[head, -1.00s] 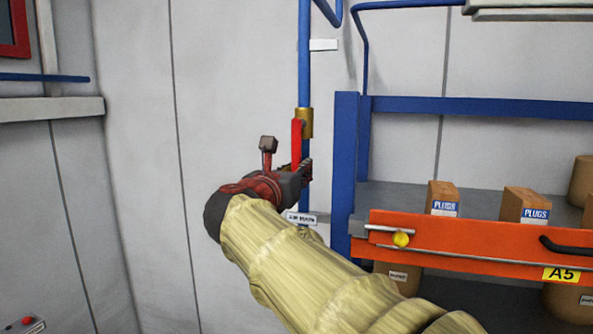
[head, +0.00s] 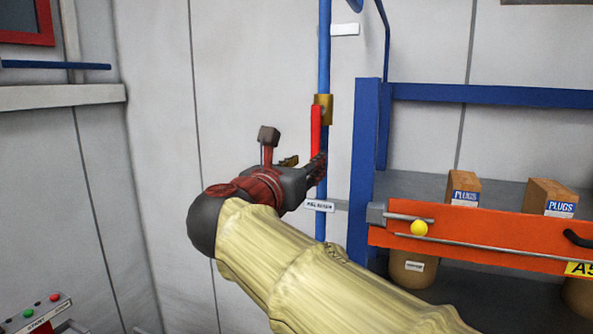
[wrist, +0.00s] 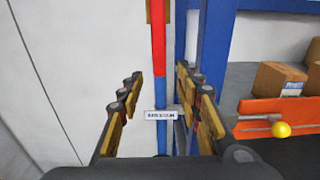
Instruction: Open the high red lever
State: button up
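The red lever (head: 316,131) hangs straight down from a brass valve (head: 323,108) on a vertical blue pipe (head: 325,55). In the wrist view the red lever (wrist: 158,40) is upright, ahead of and between my fingers. My gripper (head: 305,168) is at the height of the lever's lower end. In the wrist view my gripper (wrist: 165,110) is open, with fingers wide apart to either side of the pipe's line and nothing between the pads. The fingertips partly overlap the pipe in the head view, so contact there cannot be told.
A blue rack post (head: 363,170) stands close right of the pipe. An orange bar (head: 480,233) with a yellow knob (head: 419,228) crosses the shelf front, with boxes (head: 465,188) behind. A small white label (head: 320,205) sits on the pipe below.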

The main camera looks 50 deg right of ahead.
jog(key=shift+v, duration=2.45)
jog(key=a+f+m+y+b, duration=0.1)
jog(key=a+f+m+y, duration=0.2)
jog(key=f, duration=0.5)
jog(key=a+f+m+y+b, duration=0.1)
jog(key=a+f+m+y, duration=0.1)
jog(key=f+m, duration=0.5)
jog(key=a+f+m+y+b, duration=0.1)
jog(key=a+f+m+y, duration=0.15)
jog(key=f, duration=0.75)
jog(key=s+a+f+m+y+b, duration=0.2)
jog(key=a+f+b, duration=0.3)
jog(key=f, duration=0.7)
jog(key=s+a+f+m+y+b, duration=0.3)
jog(key=f+b, duration=0.6)
jog(key=f, duration=0.3)
jog(key=s+a+f+m+g+y+b, duration=0.1)
jog(key=s+a+f+m+y+b, duration=0.2)
jog(key=a+f+b, duration=0.4)
jog(key=shift+f+m+y, duration=0.55)
jog(key=shift+f+m, duration=0.5)
jog(key=shift+f, duration=1.95)
